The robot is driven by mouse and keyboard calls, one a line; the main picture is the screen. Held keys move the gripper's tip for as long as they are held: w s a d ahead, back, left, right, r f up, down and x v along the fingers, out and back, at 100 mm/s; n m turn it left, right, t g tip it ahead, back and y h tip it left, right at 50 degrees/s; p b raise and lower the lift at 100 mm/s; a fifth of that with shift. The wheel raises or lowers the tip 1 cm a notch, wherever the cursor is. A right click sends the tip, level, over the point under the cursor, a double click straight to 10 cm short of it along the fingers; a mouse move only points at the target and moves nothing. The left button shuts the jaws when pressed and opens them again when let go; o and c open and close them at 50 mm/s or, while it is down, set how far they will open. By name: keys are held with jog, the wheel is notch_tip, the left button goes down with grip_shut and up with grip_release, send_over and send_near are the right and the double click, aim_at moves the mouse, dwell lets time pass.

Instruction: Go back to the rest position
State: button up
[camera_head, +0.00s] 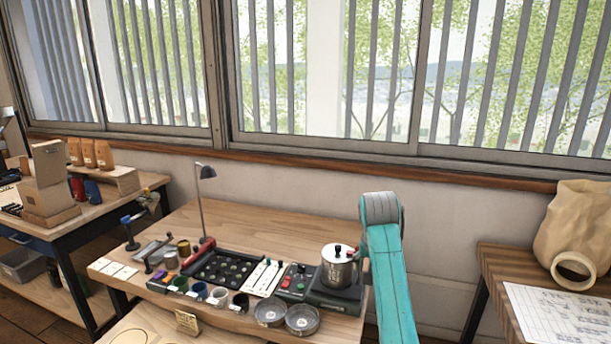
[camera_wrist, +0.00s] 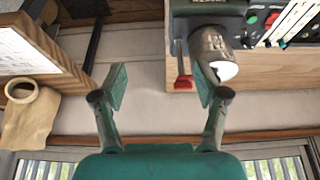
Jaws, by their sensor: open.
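My gripper (camera_wrist: 160,84) shows in the wrist view with its two fingers spread wide and nothing between them. Behind the gap is the pale wall below the window. My teal arm rises in front of the right end of the wooden workbench (camera_head: 270,228) in the head view. My gripper itself cannot be made out there. A steel pot (camera_head: 338,268) stands on a dark device just left of my arm. In the wrist view, which looks upside down, the pot (camera_wrist: 212,50) appears close to the right finger, apparently beyond it.
A side table (camera_head: 490,270) at right carries a paper bag (camera_head: 575,228) and a printed sheet (camera_head: 550,318). A gap separates bench and side table.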

jog(key=s+f+n+t, duration=0.1)
jog(key=s+f, duration=0.3)
jog(key=f, duration=0.7)
jog(key=s+f+t, duration=0.1)
jog(key=s+f, duration=0.3)
jog(key=f, duration=0.6)
jog(key=s+d+f+n+t, duration=0.1)
jog(key=s+f, duration=0.5)
jog(key=s, duration=0.3)
jog(key=s+f+n+t, duration=0.1)
jog(key=s+f+t, duration=0.1)
jog(key=s+f, duration=0.6)
jog(key=s+r+t+y, duration=0.1)
jog(key=s+r+t, duration=0.25)
jog(key=s, duration=1.95)
jog(key=s+r+t, duration=0.2)
jog(key=s+r, duration=1.3)
jog(key=r, duration=0.1)
jog(key=shift+s+r+n, duration=0.3)
jog(key=shift+s+n, duration=0.1)
